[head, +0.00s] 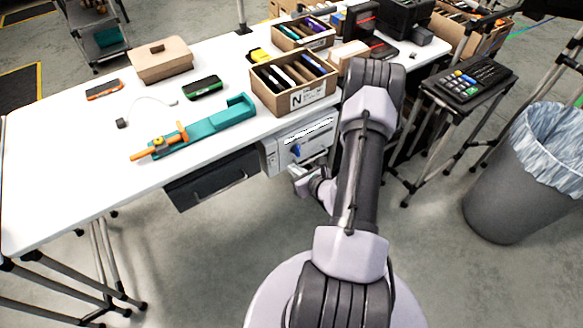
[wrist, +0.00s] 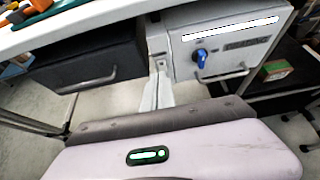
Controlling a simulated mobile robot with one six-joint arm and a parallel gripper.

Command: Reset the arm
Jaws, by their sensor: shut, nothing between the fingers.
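My arm reaches forward from the bottom of the head view and bends down past the table's front edge. My gripper (head: 303,177) is low, in front of the grey cabinet under the table, partly hidden by my own arm. In the wrist view, my gripper (wrist: 158,92) shows as pale narrow fingers beyond the wide wrist body with a green light. The fingers look shut and hold nothing. The grey cabinet (wrist: 222,52) with a blue knob and a handle is ahead to the right, and the dark drawer (wrist: 90,62) is ahead to the left.
The white table (head: 75,150) carries a brown carton (head: 160,60), a teal tool holder (head: 215,122) and a box marked N (head: 308,98). A keypad stand (head: 468,80) and a lined bin (head: 500,200) stand at the right. The floor at lower left is mostly open.

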